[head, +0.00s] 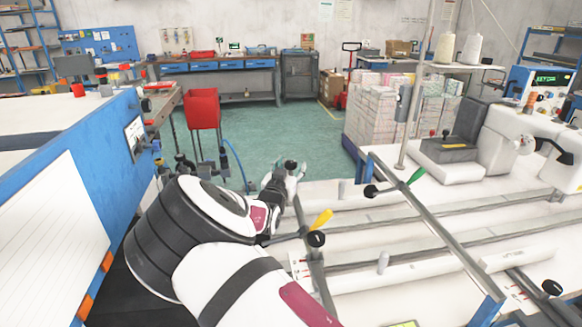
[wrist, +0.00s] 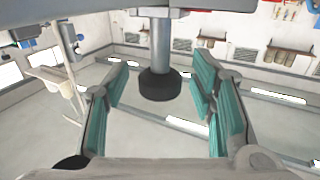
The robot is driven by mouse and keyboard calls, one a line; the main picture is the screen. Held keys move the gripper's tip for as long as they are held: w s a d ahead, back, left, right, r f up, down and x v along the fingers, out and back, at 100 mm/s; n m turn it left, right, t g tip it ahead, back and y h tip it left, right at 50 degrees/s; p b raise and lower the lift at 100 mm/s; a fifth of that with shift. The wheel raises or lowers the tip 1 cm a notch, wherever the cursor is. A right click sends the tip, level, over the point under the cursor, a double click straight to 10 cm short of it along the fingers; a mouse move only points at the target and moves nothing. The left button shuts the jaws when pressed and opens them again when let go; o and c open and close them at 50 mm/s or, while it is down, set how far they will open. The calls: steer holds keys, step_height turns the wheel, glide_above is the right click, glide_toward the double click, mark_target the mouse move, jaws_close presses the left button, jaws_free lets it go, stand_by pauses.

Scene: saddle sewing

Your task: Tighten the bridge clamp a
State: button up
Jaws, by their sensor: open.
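In the wrist view, a black round knob (wrist: 160,85) on a grey post (wrist: 161,42) stands between the two teal-padded fingers of my gripper (wrist: 160,75). The fingers are open, with a visible gap on both sides of the knob. In the head view, my gripper (head: 289,180) is small and partly hidden by my arm, at the far end of a grey bridge bar (head: 316,270). A yellow lever (head: 321,218) with a black knob (head: 316,239) sits nearer on that bar. I see no label naming clamp a.
Another bridge bar (head: 435,228) with a green lever (head: 416,176) crosses the white table to the right. A blue-framed machine (head: 95,150) stands close on the left. A sewing head (head: 510,135) is at the right. Green floor (head: 290,125) is clear behind.

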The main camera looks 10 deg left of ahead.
steer(key=shift+w, duration=0.3)
steer(key=c, duration=1.2)
